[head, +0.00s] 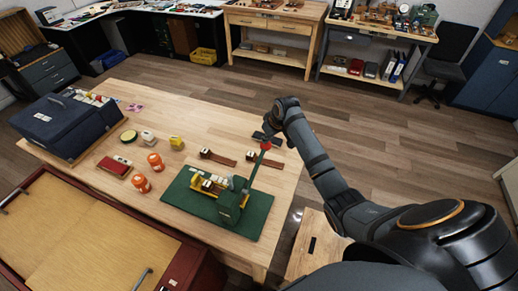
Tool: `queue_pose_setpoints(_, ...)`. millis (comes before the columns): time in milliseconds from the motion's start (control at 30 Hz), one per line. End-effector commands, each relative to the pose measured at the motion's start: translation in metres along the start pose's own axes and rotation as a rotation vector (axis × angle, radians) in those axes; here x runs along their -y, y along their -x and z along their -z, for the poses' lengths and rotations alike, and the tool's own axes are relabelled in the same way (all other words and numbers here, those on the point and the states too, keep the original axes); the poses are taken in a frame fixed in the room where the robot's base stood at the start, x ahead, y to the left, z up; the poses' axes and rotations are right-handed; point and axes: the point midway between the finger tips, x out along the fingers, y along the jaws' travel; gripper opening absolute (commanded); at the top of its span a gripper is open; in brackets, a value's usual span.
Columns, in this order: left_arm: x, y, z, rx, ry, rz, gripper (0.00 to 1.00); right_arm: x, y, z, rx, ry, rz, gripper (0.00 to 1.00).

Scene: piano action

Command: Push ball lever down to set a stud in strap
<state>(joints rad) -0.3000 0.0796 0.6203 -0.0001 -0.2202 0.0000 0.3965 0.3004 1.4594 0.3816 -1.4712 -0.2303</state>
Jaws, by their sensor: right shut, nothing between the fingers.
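A green press (233,203) stands on a green mat (190,208) near the table's right front corner. Its green lever (256,167) rises up and slightly right to a red ball (266,145). My right gripper (264,137) is shut and empty, right at the ball; whether it touches the ball cannot be told. My right arm comes in from the lower right. A strap and a stud in the press are too small to make out. Brown straps (219,158) lie on the table behind the press. My left gripper is not in view.
Yellow and white parts (208,183) sit at the press's left side. Orange jars (141,183), a red box (114,167) and a dark blue case (65,122) are farther left. The table's back middle is clear. A workbench (275,22) stands behind.

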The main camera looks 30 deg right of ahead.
Motion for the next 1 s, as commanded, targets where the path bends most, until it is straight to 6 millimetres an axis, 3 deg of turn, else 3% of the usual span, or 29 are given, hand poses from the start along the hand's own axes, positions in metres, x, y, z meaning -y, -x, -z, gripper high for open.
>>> queue_pose_setpoints(667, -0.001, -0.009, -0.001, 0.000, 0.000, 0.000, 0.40, -0.004, -0.019, -0.006, 0.003, -0.002, 0.001, 0.00)
queue_pose_setpoints(1000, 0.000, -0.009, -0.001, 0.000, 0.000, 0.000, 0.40, -0.004, -0.020, -0.007, 0.004, -0.001, 0.001, 0.00)
